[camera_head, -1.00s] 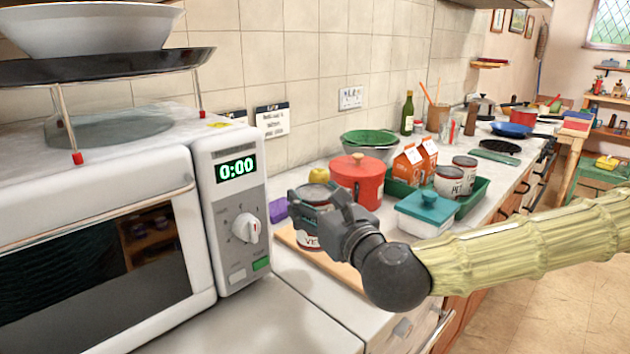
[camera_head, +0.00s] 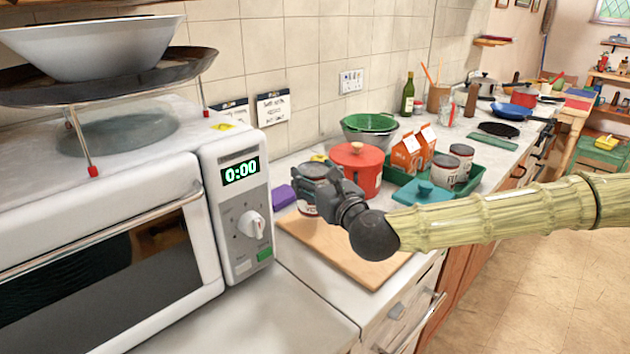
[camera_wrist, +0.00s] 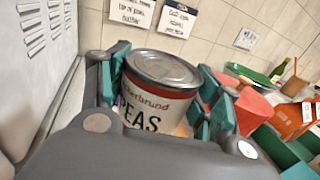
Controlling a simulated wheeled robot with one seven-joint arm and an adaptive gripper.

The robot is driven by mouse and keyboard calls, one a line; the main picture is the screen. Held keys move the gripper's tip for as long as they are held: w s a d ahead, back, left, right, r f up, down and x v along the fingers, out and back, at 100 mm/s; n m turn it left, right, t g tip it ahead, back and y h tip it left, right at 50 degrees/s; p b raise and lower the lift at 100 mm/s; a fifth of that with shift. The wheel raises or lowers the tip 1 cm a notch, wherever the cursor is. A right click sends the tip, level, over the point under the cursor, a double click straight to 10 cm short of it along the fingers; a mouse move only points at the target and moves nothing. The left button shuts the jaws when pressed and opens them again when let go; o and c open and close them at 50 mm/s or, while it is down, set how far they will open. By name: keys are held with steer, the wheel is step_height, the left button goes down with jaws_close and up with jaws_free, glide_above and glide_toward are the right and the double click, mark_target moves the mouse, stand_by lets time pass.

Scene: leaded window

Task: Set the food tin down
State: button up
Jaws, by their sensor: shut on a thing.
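The food tin (camera_wrist: 158,95) shows in the wrist view with a bare metal lid and a pale label that reads "EAS" in part. My gripper (camera_wrist: 160,90) is shut on it, with a teal-padded finger at each side. In the head view the tin (camera_head: 308,189) is partly hidden behind my gripper (camera_head: 322,185), over the far part of a wooden board (camera_head: 340,250). The tin looks about upright. I cannot tell whether its base touches the board.
The microwave (camera_head: 240,210) stands at left. Behind the tin are a red canister (camera_head: 358,165) and a purple block (camera_head: 284,196). A green tray (camera_head: 405,192) with cartons and tins lies to the right. The near part of the board is bare.

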steer(key=shift+w+f, duration=0.1)
steer(key=shift+w, duration=1.75)
steer(key=shift+w+a+f, duration=0.1)
steer(key=shift+w+f, duration=0.1)
steer(key=shift+f, duration=0.1)
steer(key=shift+f+p, duration=0.4)
steer(key=shift+f, duration=1.1)
steer(key=shift+f, duration=0.2)
steer(key=o, duration=1.4)
steer(key=shift+c, duration=0.2)
steer(key=shift+r, duration=0.2)
steer(key=b+v, duration=0.1)
steer(key=v, duration=1.1)
